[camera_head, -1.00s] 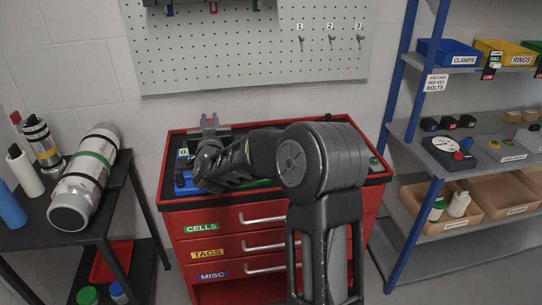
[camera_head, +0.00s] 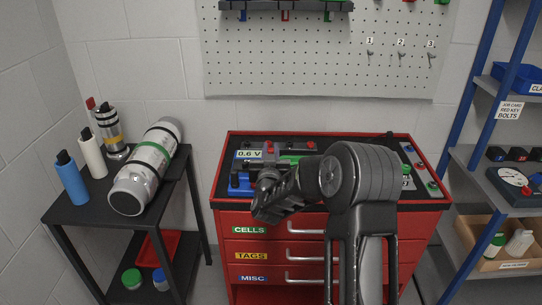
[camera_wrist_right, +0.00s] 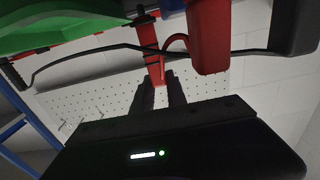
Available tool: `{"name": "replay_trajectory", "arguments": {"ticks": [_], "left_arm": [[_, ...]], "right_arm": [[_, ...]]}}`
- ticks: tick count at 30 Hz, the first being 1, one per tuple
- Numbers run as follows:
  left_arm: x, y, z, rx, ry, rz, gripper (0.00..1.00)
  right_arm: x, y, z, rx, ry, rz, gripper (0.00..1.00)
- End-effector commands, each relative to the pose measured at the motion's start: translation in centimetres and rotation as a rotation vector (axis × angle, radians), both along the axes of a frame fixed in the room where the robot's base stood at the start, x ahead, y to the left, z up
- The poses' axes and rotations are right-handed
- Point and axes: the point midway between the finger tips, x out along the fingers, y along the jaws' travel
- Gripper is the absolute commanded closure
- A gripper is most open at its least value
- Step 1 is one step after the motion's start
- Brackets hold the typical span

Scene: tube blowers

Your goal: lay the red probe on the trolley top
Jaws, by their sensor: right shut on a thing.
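The red trolley (camera_head: 232,215) stands in the middle of the head view, with a dark top inside a red rim. My right gripper (camera_head: 268,160) is over the left part of the top, largely hidden by my own wrist. A small red part of the probe (camera_head: 270,147) shows at its tips. In the right wrist view my right gripper (camera_wrist_right: 160,88) is shut on the upright red shaft of the red probe (camera_wrist_right: 152,55). I cannot tell whether the probe touches the top. My left gripper is not in view.
A display reading 0.6 V (camera_head: 249,155) and a blue part (camera_head: 239,182) are on the trolley top's left. A red block (camera_wrist_right: 208,38) and a dark lead (camera_wrist_right: 100,50) are near the probe. A black side table (camera_head: 70,212) stands left; a shelf rack (camera_head: 455,160) stands right.

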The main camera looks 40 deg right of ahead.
Motion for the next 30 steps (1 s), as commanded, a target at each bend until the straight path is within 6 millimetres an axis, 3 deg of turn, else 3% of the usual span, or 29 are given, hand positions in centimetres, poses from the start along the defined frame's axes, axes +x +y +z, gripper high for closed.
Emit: {"name": "replay_trajectory", "arguments": {"ticks": [4, 16, 17, 18, 24, 30], "left_arm": [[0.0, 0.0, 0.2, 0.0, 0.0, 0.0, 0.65], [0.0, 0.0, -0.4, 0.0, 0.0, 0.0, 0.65], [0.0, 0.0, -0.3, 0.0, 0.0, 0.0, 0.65], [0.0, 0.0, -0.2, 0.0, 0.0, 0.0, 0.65], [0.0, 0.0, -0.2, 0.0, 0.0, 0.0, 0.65], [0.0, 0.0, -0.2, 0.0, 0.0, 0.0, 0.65]], "right_arm": [[0.0, -0.1, -1.8, 0.0, 0.001, -0.001, 1.0], [0.0, 0.0, -2.3, 0.0, -0.001, -0.001, 1.0], [0.0, 0.0, -2.3, 0.0, -0.001, -0.001, 0.82], [0.0, 0.0, -2.2, 0.001, -0.001, -0.001, 0.78], [0.0, 0.0, -2.2, 0.001, -0.001, -0.001, 0.62], [0.0, 0.0, -2.2, 0.001, -0.001, -0.001, 0.61]]}}
